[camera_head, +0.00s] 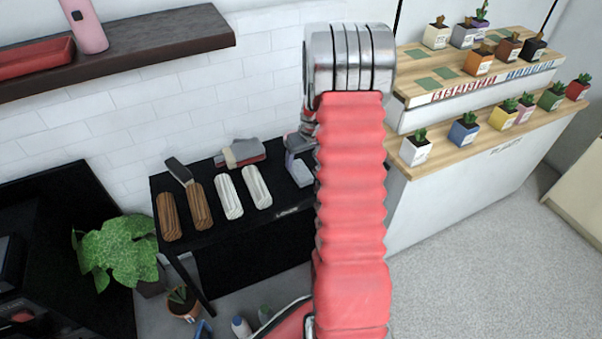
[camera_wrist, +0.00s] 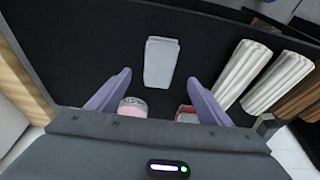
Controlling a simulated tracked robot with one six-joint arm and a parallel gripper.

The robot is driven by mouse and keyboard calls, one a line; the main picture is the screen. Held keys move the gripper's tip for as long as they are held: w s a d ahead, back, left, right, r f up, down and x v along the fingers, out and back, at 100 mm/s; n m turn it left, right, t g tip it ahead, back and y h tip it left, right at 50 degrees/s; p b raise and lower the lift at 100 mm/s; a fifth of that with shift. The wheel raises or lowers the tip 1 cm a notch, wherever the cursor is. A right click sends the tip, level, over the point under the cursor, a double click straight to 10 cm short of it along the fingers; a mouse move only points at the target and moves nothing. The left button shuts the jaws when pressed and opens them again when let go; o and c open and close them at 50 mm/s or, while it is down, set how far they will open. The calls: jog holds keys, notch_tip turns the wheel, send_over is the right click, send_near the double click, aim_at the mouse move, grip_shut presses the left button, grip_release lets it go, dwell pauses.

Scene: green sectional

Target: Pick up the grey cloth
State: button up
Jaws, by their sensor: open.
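The grey cloth (camera_wrist: 161,63) is a small, pale, folded block lying on the black tabletop in the wrist view. In the head view, the grey cloth (camera_head: 302,175) shows at the right end of the black table, partly hidden by my red arm. My gripper (camera_wrist: 159,78) is open, with its two purple fingers spread apart. In the wrist picture the cloth lies between and beyond the fingertips, with gaps on both sides. In the head view my gripper (camera_head: 300,146) is partly hidden behind my arm.
Two white rolls (camera_wrist: 243,72) lie beside the cloth, with brown rolls (camera_wrist: 298,95) beyond them. The black table (camera_head: 235,223) stands against a white tiled wall. A plant shelf (camera_head: 480,138) is at right, and a leafy plant (camera_head: 118,250) is at left.

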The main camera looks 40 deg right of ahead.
aim_at(301, 170)
jog(key=shift+x, duration=1.2)
jog(key=shift+x, duration=2.6)
jog(key=shift+c, duration=0.2)
jog(key=c, duration=1.1)
